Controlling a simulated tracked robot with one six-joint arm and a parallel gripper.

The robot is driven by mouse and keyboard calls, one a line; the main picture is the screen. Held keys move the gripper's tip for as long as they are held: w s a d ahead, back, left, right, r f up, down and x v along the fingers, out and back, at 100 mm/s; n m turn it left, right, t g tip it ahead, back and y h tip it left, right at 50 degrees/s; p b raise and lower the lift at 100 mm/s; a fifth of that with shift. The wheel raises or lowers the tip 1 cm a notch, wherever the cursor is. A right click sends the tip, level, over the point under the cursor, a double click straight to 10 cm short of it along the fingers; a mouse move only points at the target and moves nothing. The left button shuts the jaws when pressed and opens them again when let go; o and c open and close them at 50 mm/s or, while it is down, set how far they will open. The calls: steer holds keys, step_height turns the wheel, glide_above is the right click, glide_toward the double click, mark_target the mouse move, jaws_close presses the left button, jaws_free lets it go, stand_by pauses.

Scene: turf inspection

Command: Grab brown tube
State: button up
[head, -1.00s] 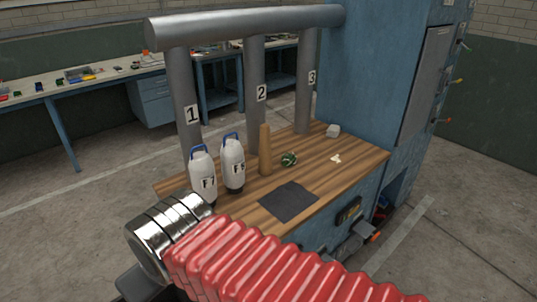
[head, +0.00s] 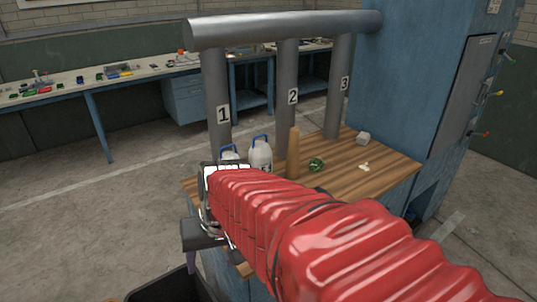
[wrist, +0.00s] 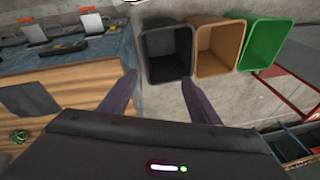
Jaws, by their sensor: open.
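The brown tube (head: 293,155) stands upright on the wooden tabletop in the head view, right of the two white canisters and in front of the pipe marked 2. I cannot make out the tube in the wrist view.
A dark mat (wrist: 28,101) lies on the table.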

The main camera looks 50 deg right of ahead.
steer(key=w+d+f+m+t+y, duration=0.35)
steer(key=w+d+f+m, duration=0.25)
steer(key=w+d+m, duration=0.5)
steer(key=w+d+m+t+h, duration=0.1)
steer(key=d+m, duration=0.4)
steer(key=d, duration=0.5)
steer(key=w+d+f+m+t+h, duration=0.1)
steer(key=w+d+m+t+h, duration=0.1)
steer(key=d+m, duration=0.4)
steer(key=w+d+f+m+t+h, duration=0.1)
steer(key=d+m+t, duration=0.4)
steer(key=d, duration=0.9)
steer(key=shift+w+d+m+h, duration=0.2)
steer(key=shift+w+m+h, duration=0.15)
steer(key=shift+w, duration=0.15)
steer(key=shift+w+d+m+h, duration=0.15)
steer(key=shift+w+m+h, duration=0.15)
steer(key=shift+w, duration=0.2)
steer(key=m+t+h, duration=0.1)
steer(key=m+h, duration=0.6)
steer(key=m, duration=0.2)
glide_toward(297, 141)
steer(key=x, duration=0.2)
steer(key=shift+d+f+n, duration=0.1)
steer(key=shift+f+n, duration=0.15)
steer(key=shift+w, duration=0.2)
steer(key=shift+x, duration=4.2)
